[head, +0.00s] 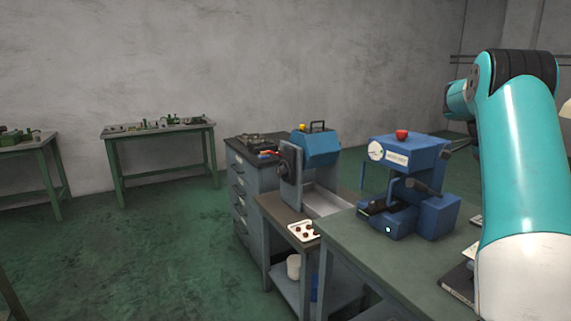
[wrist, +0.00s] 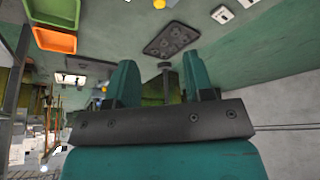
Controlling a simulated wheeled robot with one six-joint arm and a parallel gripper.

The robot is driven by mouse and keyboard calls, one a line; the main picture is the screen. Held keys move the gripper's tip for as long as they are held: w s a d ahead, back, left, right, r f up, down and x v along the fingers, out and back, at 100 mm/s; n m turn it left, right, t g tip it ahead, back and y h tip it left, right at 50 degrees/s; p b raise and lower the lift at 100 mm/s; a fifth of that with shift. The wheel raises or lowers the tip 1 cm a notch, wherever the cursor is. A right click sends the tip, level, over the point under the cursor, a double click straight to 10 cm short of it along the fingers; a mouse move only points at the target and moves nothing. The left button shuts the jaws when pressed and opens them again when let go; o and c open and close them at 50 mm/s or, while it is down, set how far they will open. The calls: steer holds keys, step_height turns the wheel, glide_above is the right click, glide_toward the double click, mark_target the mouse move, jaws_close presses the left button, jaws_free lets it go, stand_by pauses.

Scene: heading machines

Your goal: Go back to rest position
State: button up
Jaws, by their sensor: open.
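My arm (head: 520,155), teal and white, stands folded upward at the right edge of the head view. My gripper does not show clearly there. In the wrist view my gripper (wrist: 160,82) shows two teal fingers standing apart on a dark bar. The gap between them is empty, and nothing is held. The fingers touch nothing that I can see.
A blue machine with a red button (head: 402,135) stands on the near workbench (head: 365,248). Another blue machine (head: 318,147) stands behind it, by a grey drawer cabinet (head: 240,190). Green tables line the wall. The left floor (head: 150,245) is clear. An orange tray (wrist: 54,40) shows in the wrist view.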

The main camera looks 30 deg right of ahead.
steer(key=w+a+r+n+t, duration=0.1)
steer(key=w+a+n, duration=0.35)
steer(key=a, duration=0.35)
steer(key=w+a+n+t, duration=0.1)
steer(key=w+a+n, duration=0.35)
steer(key=a, duration=0.25)
steer(key=w+a+r+n+t, duration=0.1)
steer(key=w+a+n+t, duration=0.1)
steer(key=w+a+n, duration=0.45)
steer(key=s+a+n+y, duration=0.15)
steer(key=a+n, duration=0.25)
steer(key=a, duration=1)
steer(key=s+a+f+n+y, duration=0.1)
steer(key=s+a+n, duration=0.2)
steer(key=a, duration=0.3)
steer(key=s+a+n+t+y, duration=0.1)
steer(key=s+a+n, duration=0.15)
steer(key=a, duration=0.35)
steer(key=s+a+f+n+y, duration=0.1)
steer(key=s+a+n, duration=0.2)
steer(key=a, duration=0.3)
steer(key=s+a+f+n+g+y, duration=0.1)
steer(key=s+a+n+y, duration=0.1)
steer(key=s+a+n, duration=0.4)
steer(key=s+a, duration=0.3)
steer(key=s, duration=0.4)
steer(key=shift+a+g+y, duration=0.3)
steer(key=shift+g+y, duration=0.05)
steer(key=shift+g, duration=0.05)
